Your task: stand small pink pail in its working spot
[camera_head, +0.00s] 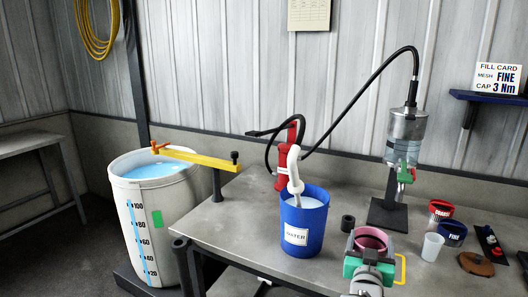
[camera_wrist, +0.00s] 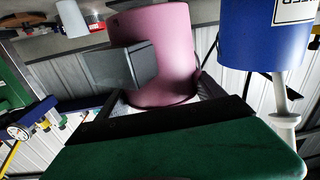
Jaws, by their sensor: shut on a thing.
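The small pink pail (camera_head: 371,238) is at the front of the bench in the head view, its open top facing up. It also fills the upper middle of the wrist view (camera_wrist: 165,35), where the scene looks upside down. My gripper (camera_head: 368,258) is shut on the pail from the near side, and a dark finger block lies against its wall in the wrist view. I cannot tell whether the pail's base touches the bench. Behind it, a clear vessel (camera_head: 405,130) with a red and green valve (camera_head: 405,173) hangs on a stand over a dark base plate (camera_head: 388,215).
A blue water bucket (camera_head: 305,235) with a pale hose stands left of the pail. A small black cylinder (camera_head: 347,223) is between them. A white cup (camera_head: 432,247), red tub (camera_head: 440,210), blue tub (camera_head: 453,234) and brown pouch (camera_head: 475,264) are to the right. A large drum (camera_head: 155,225) stands left of the bench.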

